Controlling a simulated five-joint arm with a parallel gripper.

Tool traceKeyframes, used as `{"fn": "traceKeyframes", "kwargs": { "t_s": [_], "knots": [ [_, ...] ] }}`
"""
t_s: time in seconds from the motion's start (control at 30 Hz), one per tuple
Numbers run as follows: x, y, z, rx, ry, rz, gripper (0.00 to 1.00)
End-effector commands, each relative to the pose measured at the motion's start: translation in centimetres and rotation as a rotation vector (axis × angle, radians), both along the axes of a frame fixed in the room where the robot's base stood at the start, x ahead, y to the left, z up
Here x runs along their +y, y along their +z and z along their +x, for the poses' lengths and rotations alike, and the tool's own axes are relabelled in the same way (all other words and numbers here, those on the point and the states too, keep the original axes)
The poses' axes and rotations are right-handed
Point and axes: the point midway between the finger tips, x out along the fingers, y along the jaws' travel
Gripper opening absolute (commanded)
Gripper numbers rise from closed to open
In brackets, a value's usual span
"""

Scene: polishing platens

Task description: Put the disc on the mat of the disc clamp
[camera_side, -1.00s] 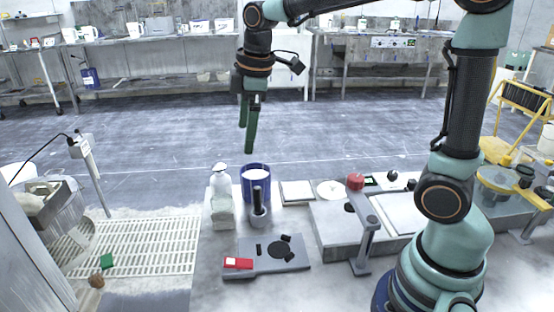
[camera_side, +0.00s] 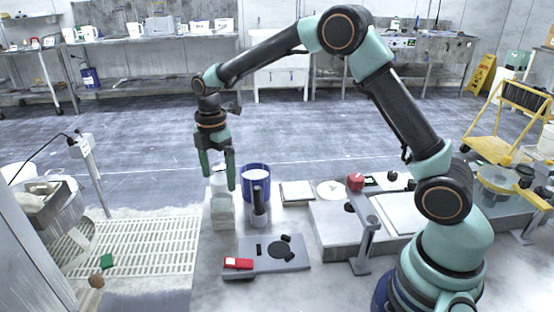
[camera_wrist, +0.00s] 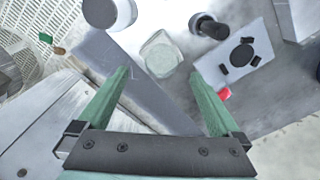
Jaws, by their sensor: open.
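The disc clamp (camera_side: 262,264) is a flat grey plate on the bench, with a dark round mat (camera_side: 279,250) and small black blocks around it. It also shows at the upper right of the wrist view (camera_wrist: 240,55). A pale round disc (camera_side: 331,190) lies further back to the right; I cannot be sure it is the task's disc. My gripper (camera_side: 219,181) points down, open and empty, in front of or above the white bottle (camera_side: 222,212), left of and higher than the clamp. In the wrist view, a pale container (camera_wrist: 160,54) shows beyond and between the fingertips.
A blue tub (camera_side: 256,183) and a grey cup with a dark handle (camera_side: 259,212) stand behind the clamp. A red block (camera_side: 238,263) sits at its left edge. A grey stand (camera_side: 364,240) rises to its right. A white floor grate (camera_side: 150,245) lies left of the bench.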

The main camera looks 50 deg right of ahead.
Motion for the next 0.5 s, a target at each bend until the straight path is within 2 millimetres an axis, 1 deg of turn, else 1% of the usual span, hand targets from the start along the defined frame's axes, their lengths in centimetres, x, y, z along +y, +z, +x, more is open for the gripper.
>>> {"fn": "traceKeyframes", "kwargs": {
  "t_s": [0.03, 0.23, 0.5],
  "knots": [
    [0.0, -0.5, 0.0, 0.001, 0.000, 0.000, 1.00],
    [0.1, -1.8, -0.2, 0.003, -0.001, 0.000, 1.00],
    [0.4, -5.5, -0.5, 0.003, -0.002, 0.000, 1.00]
  ]
}}
